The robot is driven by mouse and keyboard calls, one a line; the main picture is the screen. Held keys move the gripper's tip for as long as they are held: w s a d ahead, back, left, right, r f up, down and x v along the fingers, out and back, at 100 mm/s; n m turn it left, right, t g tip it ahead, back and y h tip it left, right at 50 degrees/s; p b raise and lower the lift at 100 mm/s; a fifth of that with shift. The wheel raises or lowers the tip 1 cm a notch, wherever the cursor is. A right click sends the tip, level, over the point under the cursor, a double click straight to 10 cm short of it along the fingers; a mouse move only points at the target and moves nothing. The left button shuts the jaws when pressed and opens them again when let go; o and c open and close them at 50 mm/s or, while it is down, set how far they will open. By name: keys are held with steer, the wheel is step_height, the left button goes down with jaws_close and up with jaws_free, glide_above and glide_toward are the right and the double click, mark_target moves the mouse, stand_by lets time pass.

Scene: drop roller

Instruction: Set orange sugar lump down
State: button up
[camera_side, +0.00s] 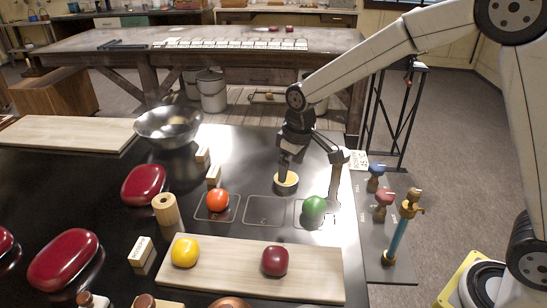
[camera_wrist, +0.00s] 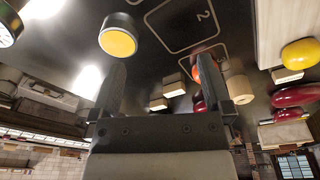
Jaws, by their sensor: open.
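An orange-red ball (camera_side: 218,200), the only orange lump I can make out, rests in the left outlined square on the black table. In the wrist view the ball (camera_wrist: 206,66) is partly hidden by a finger. The middle outlined square (camera_side: 264,211) is empty; a "2" is marked on a square in the wrist view. A green ball (camera_side: 314,207) sits in the right square. My gripper (camera_side: 309,172) is open and empty above the table, behind the squares and to the right of the orange ball. Its two fingers (camera_wrist: 170,85) are spread wide in the wrist view.
A yellow-topped black disc (camera_side: 286,184) stands close by my gripper. A board (camera_side: 220,268) in front bears a yellow ball (camera_side: 185,252) and a dark red ball (camera_side: 275,261). Small wooden blocks, a metal bowl (camera_side: 168,128) and red objects lie left; a valve panel (camera_side: 388,245) stands right.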

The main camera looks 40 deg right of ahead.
steer(key=s+d+f+m, duration=0.1)
steer(key=s+d+m, duration=0.1)
steer(key=s, duration=0.6)
steer(key=s+d+f+m+t, duration=0.1)
steer(key=s+d, duration=0.3)
steer(key=s, duration=0.5)
steer(key=shift+s+f+m, duration=0.2)
steer(key=shift+f+m, duration=0.2)
steer(key=shift+f, duration=0.35)
